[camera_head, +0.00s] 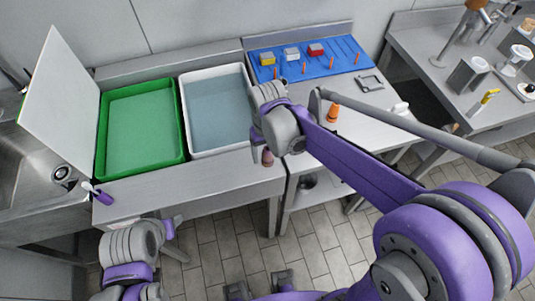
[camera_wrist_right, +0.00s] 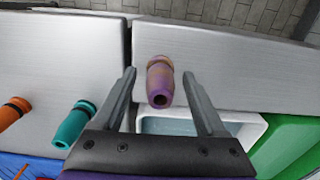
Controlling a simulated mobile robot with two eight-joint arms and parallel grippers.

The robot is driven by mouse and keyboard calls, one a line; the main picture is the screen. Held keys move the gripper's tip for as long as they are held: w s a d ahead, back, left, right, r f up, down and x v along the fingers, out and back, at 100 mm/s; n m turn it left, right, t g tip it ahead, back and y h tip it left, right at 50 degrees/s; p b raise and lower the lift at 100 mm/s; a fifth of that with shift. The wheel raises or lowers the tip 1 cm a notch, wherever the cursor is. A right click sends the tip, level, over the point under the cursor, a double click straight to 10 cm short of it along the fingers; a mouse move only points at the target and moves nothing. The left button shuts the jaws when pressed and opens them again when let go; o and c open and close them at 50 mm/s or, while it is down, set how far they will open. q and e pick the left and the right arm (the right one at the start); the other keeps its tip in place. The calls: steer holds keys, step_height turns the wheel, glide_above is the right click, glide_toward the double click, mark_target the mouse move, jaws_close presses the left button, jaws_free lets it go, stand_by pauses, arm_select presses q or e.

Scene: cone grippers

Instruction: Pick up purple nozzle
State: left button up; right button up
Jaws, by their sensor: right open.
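The purple nozzle (camera_wrist_right: 160,84) stands on the metal worktop between the two fingers of my right gripper (camera_wrist_right: 159,75) in the right wrist view. The fingers are open, with gaps on both sides of the nozzle. In the head view the nozzle (camera_head: 268,158) shows small near the counter's front edge, just below my right gripper (camera_head: 264,143), and my wrist partly hides the area. My left gripper (camera_head: 172,227) is low at the left in front of the counter, and its fingers are not clear.
A teal nozzle (camera_wrist_right: 75,125) and an orange nozzle (camera_wrist_right: 14,110) stand left of the purple one in the wrist view. A white tub (camera_head: 217,112) and green tray (camera_head: 141,130) are left in the head view. A blue mat (camera_head: 340,58) holds small blocks.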

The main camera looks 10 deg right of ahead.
steer(key=shift+f, duration=0.3)
jaws_close()
steer(key=shift+r, duration=0.15)
step_height(320, 180, up, 10)
steer(key=shift+p, duration=0.35)
